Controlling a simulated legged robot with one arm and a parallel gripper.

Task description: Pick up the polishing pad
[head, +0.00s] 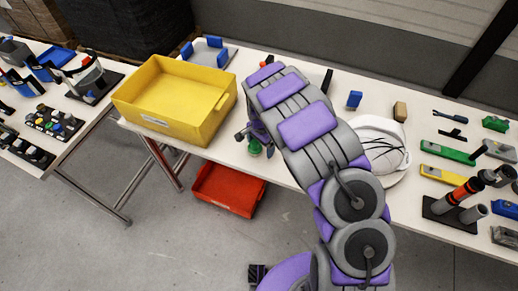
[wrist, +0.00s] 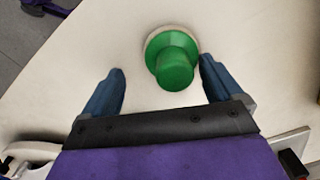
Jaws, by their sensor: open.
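The polishing pad (wrist: 174,60) has a green knob handle on a round green disc with a pale rim. In the wrist view it stands on the white table top, just beyond and between the fingertips. My gripper (wrist: 161,66) is open, with one blue finger on each side of the knob and gaps on both sides. In the head view my gripper (head: 256,133) is partly hidden by my arm. A green part of the pad (head: 254,148) shows just below it, near the table's front edge.
A yellow bin (head: 178,130) stands left of my gripper on the table (head: 330,92). A white helmet shell (head: 378,145) lies to the right of my arm, with several tools beyond. A red bin (head: 228,190) sits on the floor below.

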